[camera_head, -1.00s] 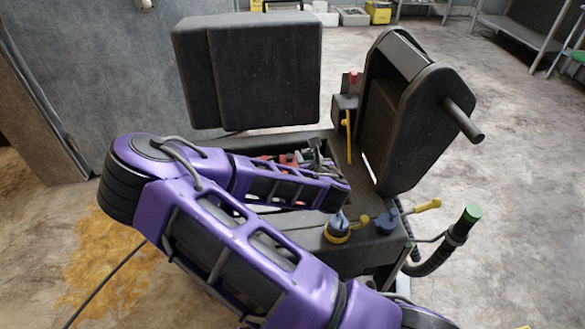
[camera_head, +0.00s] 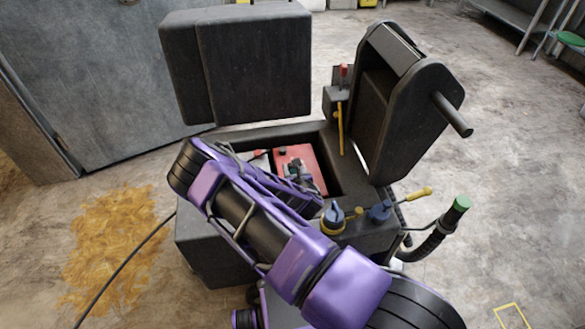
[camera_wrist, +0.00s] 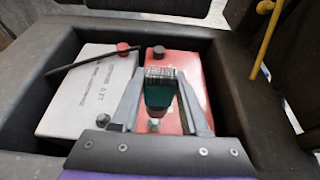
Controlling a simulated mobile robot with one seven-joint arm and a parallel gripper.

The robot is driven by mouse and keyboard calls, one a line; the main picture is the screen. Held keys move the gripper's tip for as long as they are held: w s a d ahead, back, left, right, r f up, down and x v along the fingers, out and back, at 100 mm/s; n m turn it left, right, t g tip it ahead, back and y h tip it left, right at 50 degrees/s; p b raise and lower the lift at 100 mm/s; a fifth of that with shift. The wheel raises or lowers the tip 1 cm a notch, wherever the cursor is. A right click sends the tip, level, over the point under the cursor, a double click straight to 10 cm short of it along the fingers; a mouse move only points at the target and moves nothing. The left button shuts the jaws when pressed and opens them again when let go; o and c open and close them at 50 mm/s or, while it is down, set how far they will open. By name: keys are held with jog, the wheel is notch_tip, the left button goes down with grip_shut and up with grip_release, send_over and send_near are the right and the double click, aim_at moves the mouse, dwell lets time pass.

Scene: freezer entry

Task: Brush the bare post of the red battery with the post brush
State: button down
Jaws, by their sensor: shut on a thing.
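The red battery (camera_head: 309,160) lies in the open black compartment, and it also shows in the wrist view (camera_wrist: 198,68). A dark round post (camera_wrist: 158,52) stands at its far end. A small pale metallic piece (camera_wrist: 154,125) shows between my fingers near its close end; I cannot tell whether it is the bare post. My gripper (camera_wrist: 162,82) is shut on the post brush (camera_wrist: 158,95), a green block with pale wire bristles pointing away from my wrist. The brush appears over the red battery; contact with a post cannot be made out.
A pale lettered battery (camera_wrist: 82,90) sits left, with a red-capped post (camera_wrist: 123,47), a dark post (camera_wrist: 103,120) and a black bar (camera_wrist: 82,62). Compartment walls (camera_wrist: 235,85) enclose both batteries. A yellow lever (camera_head: 340,128) and blue-topped cap (camera_head: 333,213) stand to the right.

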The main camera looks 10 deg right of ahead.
jog(key=shift+f+b, duration=2.05)
jog(key=shift+b, duration=0.05)
jog(key=shift+b, duration=0.65)
jog(key=shift+f+b, duration=1.4)
jog(key=shift+b, duration=0.1)
jog(key=shift+c, duration=1.7)
grip_release()
jog(key=p+v, duration=0.2)
jog(key=v, duration=1.5)
jog(key=shift+s+r, duration=0.2)
